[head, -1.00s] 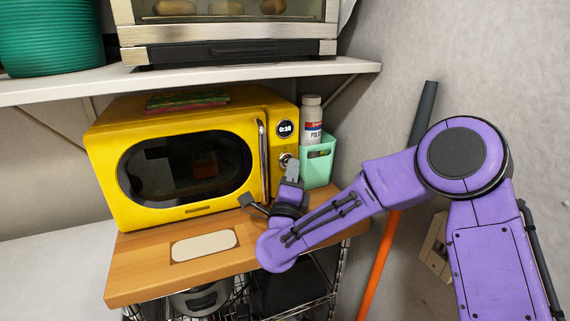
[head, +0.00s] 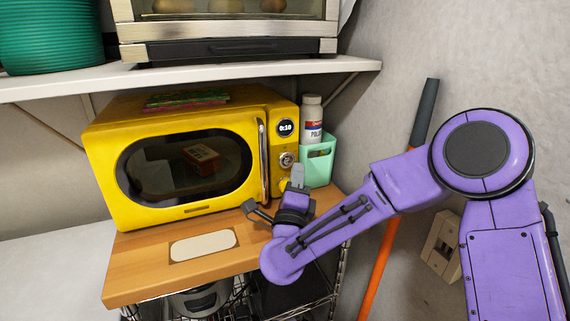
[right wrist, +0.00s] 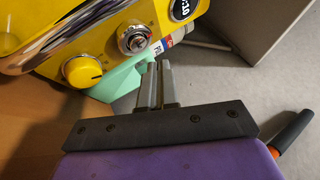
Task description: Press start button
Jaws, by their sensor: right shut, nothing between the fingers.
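The yellow microwave (head: 110,170) stands on a wooden board with its door closed. Its display (head: 285,128) reads 0:10. Below the display are a silver knob (head: 287,159) and a yellow knob (head: 284,184). The right wrist view shows the silver knob (right wrist: 133,40) and the yellow knob (right wrist: 82,71) clearly. My right gripper (head: 298,175) is shut and empty in front of the panel's lower right. In the right wrist view its fingertips (right wrist: 160,68) lie right of and below the knobs, seemingly apart from them. My left gripper is out of view.
A mint-green holder (head: 317,165) with a white bottle (head: 312,122) stands right of the microwave, close behind my gripper. A shelf (head: 200,76) with a toaster oven is above. An orange pole (head: 379,265) leans at the wall.

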